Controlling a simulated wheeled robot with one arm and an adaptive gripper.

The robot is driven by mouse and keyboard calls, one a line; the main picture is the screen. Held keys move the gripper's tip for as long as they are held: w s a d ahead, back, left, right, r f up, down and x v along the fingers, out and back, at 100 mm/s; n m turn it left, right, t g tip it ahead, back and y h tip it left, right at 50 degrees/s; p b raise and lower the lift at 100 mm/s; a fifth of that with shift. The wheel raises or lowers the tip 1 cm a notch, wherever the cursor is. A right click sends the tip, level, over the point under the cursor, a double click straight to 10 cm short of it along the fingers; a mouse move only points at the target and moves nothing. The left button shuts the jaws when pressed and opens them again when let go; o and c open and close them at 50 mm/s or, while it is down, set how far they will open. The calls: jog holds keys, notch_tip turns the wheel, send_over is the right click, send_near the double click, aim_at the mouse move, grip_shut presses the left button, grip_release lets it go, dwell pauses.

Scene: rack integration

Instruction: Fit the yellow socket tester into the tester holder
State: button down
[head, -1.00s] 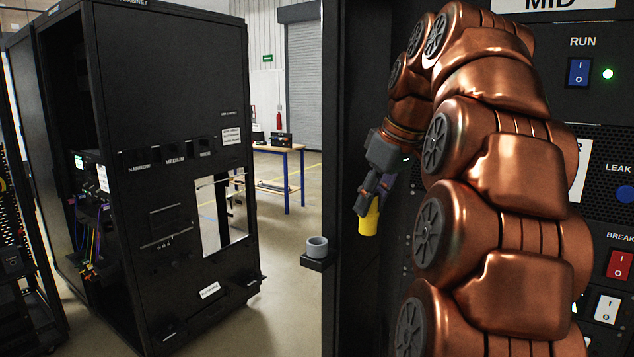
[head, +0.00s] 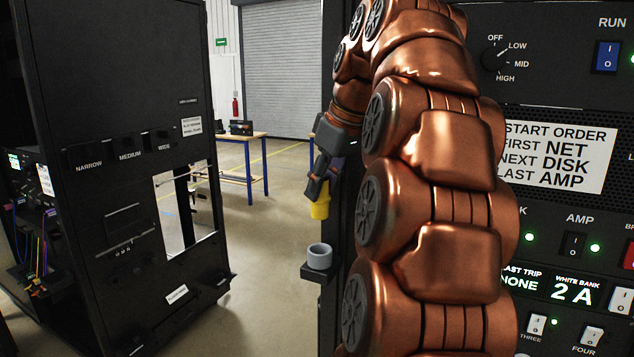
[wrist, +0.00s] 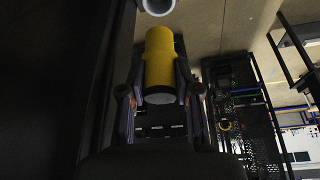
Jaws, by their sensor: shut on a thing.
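The yellow socket tester (head: 320,210) is a yellow cylinder held in my gripper (head: 318,190), and its lower end points down. In the wrist view the tester (wrist: 159,62) sits between the two fingers of my gripper (wrist: 159,97), with a dark round end facing the camera. The tester holder (head: 319,257) is a grey round cup on a small black bracket at the rack's left edge. In the head view it is below the tester, with a gap between them. The holder's pale rim (wrist: 157,8) shows at the top of the wrist view, partly cut off.
The rack panel (head: 560,160) with switches and labels fills the right, behind my arm. A black cabinet (head: 110,100) stands at left. A table (head: 240,140) stands farther back. Open floor (head: 285,200) lies between cabinet and rack.

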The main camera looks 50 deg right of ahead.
aim_at(327, 200)
jog(key=shift+r, duration=0.15)
jog(key=shift+f+b, duration=2.2)
jog(key=shift+f, duration=0.75)
jog(key=shift+f+b, duration=2)
jog(key=shift+f, duration=0.05)
dwell(0.5)
jog(key=c, duration=0.7)
grip_release()
jog(key=shift+c, duration=0.2)
